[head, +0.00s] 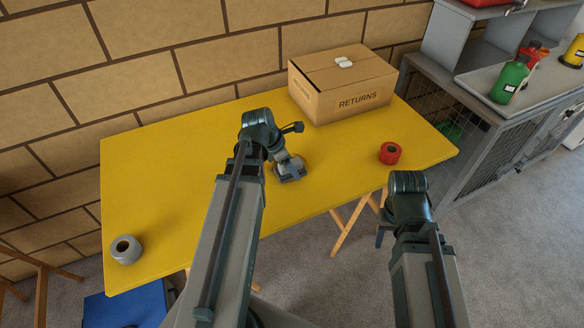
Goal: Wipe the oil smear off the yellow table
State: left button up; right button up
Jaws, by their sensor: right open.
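The yellow table (165,185) stands against the brick wall. I cannot make out an oil smear on the parts of its top that show; my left arm covers a strip of it. My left gripper (290,170) is over the middle of the table, pointing down; its fingertips are not clear, and I cannot tell whether it holds anything. My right gripper (381,238) is beyond the table's front edge, low beside my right wrist, mostly hidden by it; it is open and appears empty. I see no cloth clearly.
A red tape roll (390,153) and a grey tape roll (125,249) lie on the table. Green (510,80) and yellow (574,52) bottles stand right, above a wire cage (490,168).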

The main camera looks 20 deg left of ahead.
pick_arm(q)
jog(key=shift+w+a, duration=1.1)
jog(key=shift+a, duration=0.15)
jog(key=shift+w+a, duration=1.15)
jog(key=shift+a, duration=0.2)
jog(key=shift+w+a, duration=1.2)
jog(key=shift+a, duration=0.2)
jog(key=shift+d, duration=0.15)
jog(key=shift+w+d, duration=0.6)
jog(key=shift+w, duration=0.2)
jog(key=shift+s+d, duration=1.2)
jog(key=shift+d, duration=0.25)
